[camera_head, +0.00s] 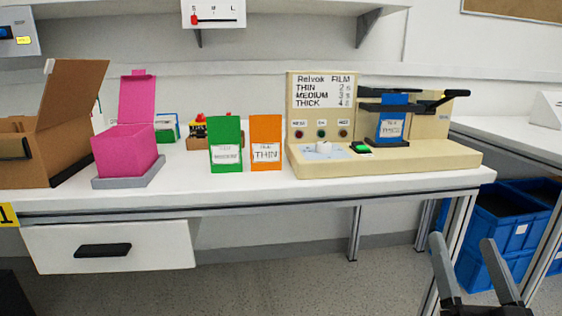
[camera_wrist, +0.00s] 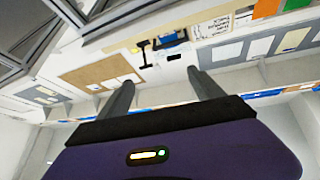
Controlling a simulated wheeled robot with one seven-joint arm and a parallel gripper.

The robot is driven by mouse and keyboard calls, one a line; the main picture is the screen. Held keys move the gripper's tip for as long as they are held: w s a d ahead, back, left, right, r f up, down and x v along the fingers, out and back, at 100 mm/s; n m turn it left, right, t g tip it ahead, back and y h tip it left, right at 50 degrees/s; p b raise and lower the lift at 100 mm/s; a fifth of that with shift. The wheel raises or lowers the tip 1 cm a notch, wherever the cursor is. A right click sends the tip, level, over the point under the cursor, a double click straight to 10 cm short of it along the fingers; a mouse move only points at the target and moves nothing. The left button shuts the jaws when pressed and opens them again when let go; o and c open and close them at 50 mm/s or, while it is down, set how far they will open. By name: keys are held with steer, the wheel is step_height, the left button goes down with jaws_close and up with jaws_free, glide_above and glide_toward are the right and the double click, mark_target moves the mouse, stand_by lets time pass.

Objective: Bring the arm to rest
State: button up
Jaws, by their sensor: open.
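My gripper (camera_head: 466,262) is open and empty at the lower right of the head view, in front of the table's right end and apart from everything. In the wrist view my gripper (camera_wrist: 160,92) shows two grey fingers spread apart with nothing between them. The beige film sealing machine (camera_head: 400,162) stands on the white table (camera_head: 260,195), with a rotary dial (camera_head: 323,148), a green button (camera_head: 361,148) and several lamps. A blue pouch (camera_head: 393,120) labelled THICK, its lettering hard to read, stands in the machine's dark jaws.
A green pouch (camera_head: 226,150) and an orange pouch (camera_head: 265,145) stand left of the machine. A pink box (camera_head: 124,150) and a brown carton (camera_head: 60,140) stand farther left. Blue crates (camera_head: 500,225) sit under the right-hand table. The floor (camera_head: 300,275) in front is clear.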

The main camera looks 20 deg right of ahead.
steer(key=s+a+f+n+g+y, duration=0.2)
steer(key=s+a+f+n+y, duration=0.35)
steer(key=a+f, duration=0.75)
steer(key=s+a+f+n+g+y, duration=0.1)
steer(key=s+a+f+g+y, duration=0.15)
steer(key=s+a+f, duration=0.35)
steer(key=s+a+f+n+g+y, duration=0.2)
steer(key=s+f+y, duration=0.25)
steer(key=s, duration=0.45)
step_height(320, 180, up, 37)
steer(key=p, duration=3.7)
steer(key=shift+w+h, duration=0.3)
steer(key=shift+h, duration=0.15)
